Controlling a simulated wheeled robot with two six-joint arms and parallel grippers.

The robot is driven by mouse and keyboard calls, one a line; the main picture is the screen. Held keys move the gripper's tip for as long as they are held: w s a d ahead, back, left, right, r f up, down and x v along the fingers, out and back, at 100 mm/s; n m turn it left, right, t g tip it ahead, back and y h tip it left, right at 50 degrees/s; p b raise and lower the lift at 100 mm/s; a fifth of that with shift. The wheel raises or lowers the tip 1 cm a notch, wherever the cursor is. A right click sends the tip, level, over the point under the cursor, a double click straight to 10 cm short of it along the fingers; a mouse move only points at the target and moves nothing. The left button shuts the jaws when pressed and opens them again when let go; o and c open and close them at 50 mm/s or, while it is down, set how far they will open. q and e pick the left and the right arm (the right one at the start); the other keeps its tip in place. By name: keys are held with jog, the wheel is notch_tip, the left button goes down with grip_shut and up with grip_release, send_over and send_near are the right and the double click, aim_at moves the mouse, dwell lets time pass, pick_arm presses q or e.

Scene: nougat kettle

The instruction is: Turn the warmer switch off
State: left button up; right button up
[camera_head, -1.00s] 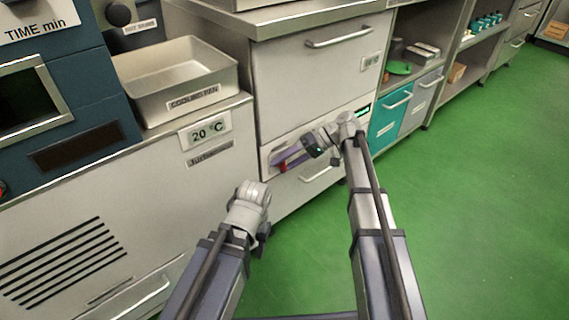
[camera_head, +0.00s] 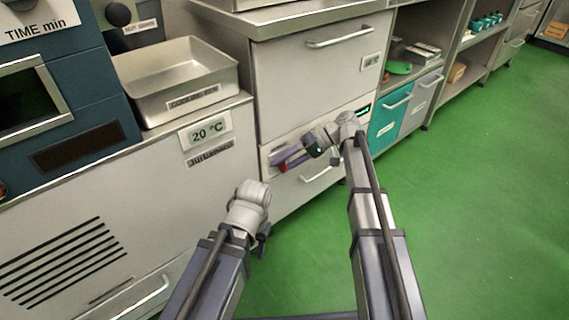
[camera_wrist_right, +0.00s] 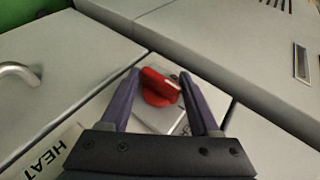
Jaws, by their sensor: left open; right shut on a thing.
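The warmer switch is a red knob (camera_wrist_right: 160,86) on a light plate (camera_wrist_right: 150,119) on the cabinet front. In the right wrist view it sits between the two purple fingers of my right gripper (camera_wrist_right: 161,78), which is shut on it. The knob's pale marking lies tilted across the picture. In the head view my right gripper (camera_head: 284,160) is at the lower cabinet front, with a bit of red (camera_head: 283,168) showing by its fingers. My left gripper (camera_head: 263,238) is open and empty, in front of the grey cabinet; its fingers are hard to make out.
A label reading HEAT (camera_wrist_right: 42,157) is beside the switch. A drawer handle (camera_head: 318,172) lies just below my right gripper. A metal cooling pan (camera_head: 180,80) stands on the counter at the left. Green floor (camera_head: 480,220) is clear at the right.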

dwell(0.6)
jog(key=o, duration=1.4)
jog(key=p+v, duration=0.4)
jog(key=v, duration=0.3)
jog(key=shift+d, duration=0.4)
jog(key=shift+w+r, duration=0.1)
jog(key=shift+r, duration=0.05)
